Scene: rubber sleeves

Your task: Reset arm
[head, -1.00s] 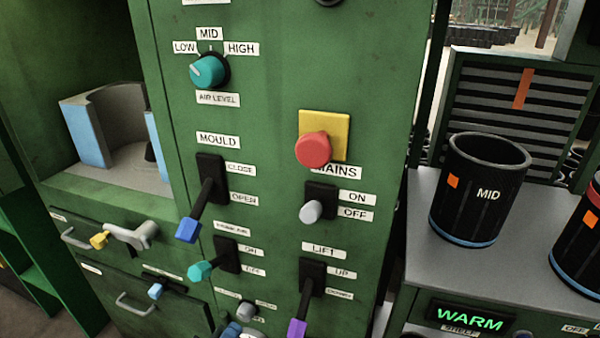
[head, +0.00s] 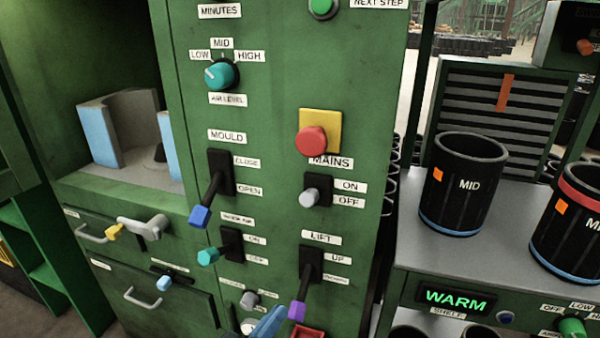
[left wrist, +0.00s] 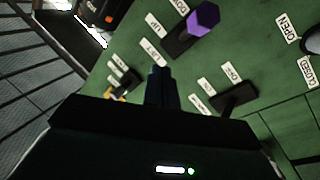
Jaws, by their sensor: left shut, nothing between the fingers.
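My left gripper (left wrist: 158,85) is shut and empty. In the head view a blue part of it (head: 268,322) shows at the bottom edge, in front of the green panel (head: 275,120) and just left of the purple lift lever (head: 302,290). The lift lever points down and also shows in the left wrist view (left wrist: 203,18), apart from the fingers. The blue-tipped mould lever (head: 207,200) points down toward OPEN. A teal-tipped lever (head: 210,256) sits below it. My right gripper is not in view.
A red mains button (head: 311,141) and grey switch (head: 311,197) stick out above the lift lever. Black MID cups (head: 463,185) stand on a grey shelf (head: 412,245) at right, over a WARM display (head: 454,299). Drawer handles and a yellow-tipped latch (head: 118,230) protrude at left.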

